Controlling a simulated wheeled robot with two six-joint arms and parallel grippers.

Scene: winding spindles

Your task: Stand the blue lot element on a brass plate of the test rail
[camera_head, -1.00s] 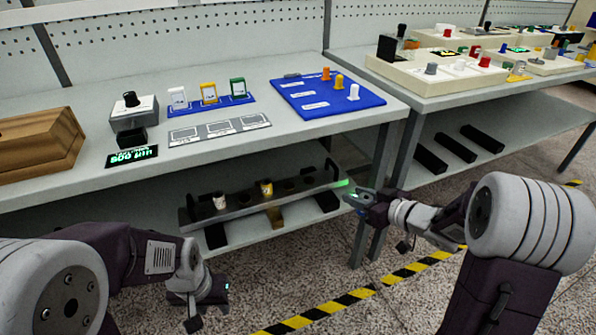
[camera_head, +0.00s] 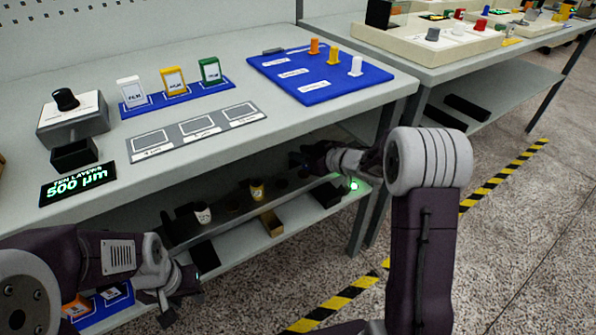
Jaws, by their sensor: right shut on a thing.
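My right gripper (camera_head: 300,160) reaches under the tabletop, above the lower shelf. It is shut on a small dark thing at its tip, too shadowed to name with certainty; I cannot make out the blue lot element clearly. Below it a long dark rail (camera_head: 228,210) stands on the lower shelf. A white cup-like piece (camera_head: 203,213) and a yellow one (camera_head: 257,190) stand along it. I cannot clearly see brass plates on the rail. My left gripper (camera_head: 180,298) is low at the left, in front of the shelf and apart from the rail; its fingers are unclear.
The tabletop edge overhangs the rail. Open boxes, one brass-coloured (camera_head: 271,223), stand before the rail. On top are film cards on a blue tray (camera_head: 222,90), a grey three-field plate (camera_head: 168,133), a blue board with spools (camera_head: 300,92) and a 500 µm display (camera_head: 78,184).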

